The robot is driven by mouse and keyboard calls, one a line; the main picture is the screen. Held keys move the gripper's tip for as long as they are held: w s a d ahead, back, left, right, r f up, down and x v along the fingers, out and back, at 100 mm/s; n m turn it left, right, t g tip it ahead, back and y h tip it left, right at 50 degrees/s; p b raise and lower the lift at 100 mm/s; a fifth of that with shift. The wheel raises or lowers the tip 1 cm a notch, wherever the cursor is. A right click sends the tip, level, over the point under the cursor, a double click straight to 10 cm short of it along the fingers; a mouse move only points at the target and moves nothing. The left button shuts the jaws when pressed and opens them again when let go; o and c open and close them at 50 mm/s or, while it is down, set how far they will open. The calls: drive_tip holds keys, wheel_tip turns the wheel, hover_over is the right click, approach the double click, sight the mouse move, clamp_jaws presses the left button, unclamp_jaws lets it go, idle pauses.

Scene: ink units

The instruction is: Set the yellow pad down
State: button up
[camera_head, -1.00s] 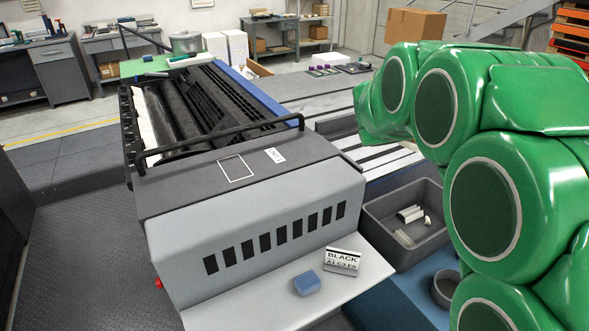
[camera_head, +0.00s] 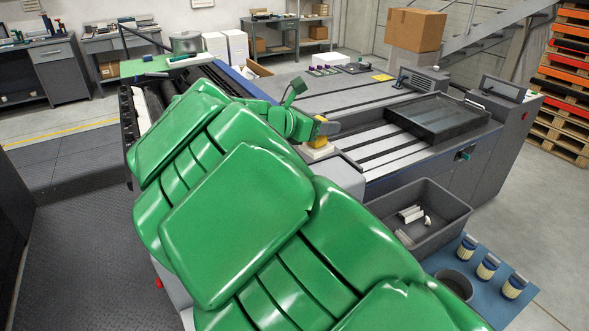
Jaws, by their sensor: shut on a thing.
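My green-covered arm reaches across the ink unit, and my gripper (camera_head: 323,129) is at its far end, beyond the unit's front cover. It is shut on a small yellow pad (camera_head: 319,142) with a paler layer under it. The pad is beside the unit's right edge, near the slatted bed. I cannot tell whether it touches a surface or hangs just above one.
A dark tray (camera_head: 440,117) sits on the slatted bed (camera_head: 385,150). A grey bin (camera_head: 455,213) holds white pieces. Several jars stand on a blue surface (camera_head: 510,300). A flat yellow item (camera_head: 383,77) lies farther back. My arm hides most of the ink unit.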

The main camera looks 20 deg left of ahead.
drive_tip(key=shift+s+a+f, duration=0.3)
drive_tip(key=shift+s+a, duration=0.1)
drive_tip(key=shift+a, duration=0.2)
drive_tip(key=shift+s+a+f, duration=0.3)
drive_tip(key=shift+s+a, duration=0.1)
drive_tip(key=shift+a, duration=0.2)
drive_tip(key=shift+m+g+h, duration=0.5)
drive_tip(key=shift+f, duration=0.1)
drive_tip(key=w+a+f, duration=0.3)
drive_tip(key=w+f, duration=0.3)
drive_tip(key=w+a+f, duration=0.3)
drive_tip(key=w+f, duration=0.3)
drive_tip(key=f, duration=0.1)
drive_tip(key=shift+w, duration=0.2)
drive_tip(key=shift+f, duration=0.1)
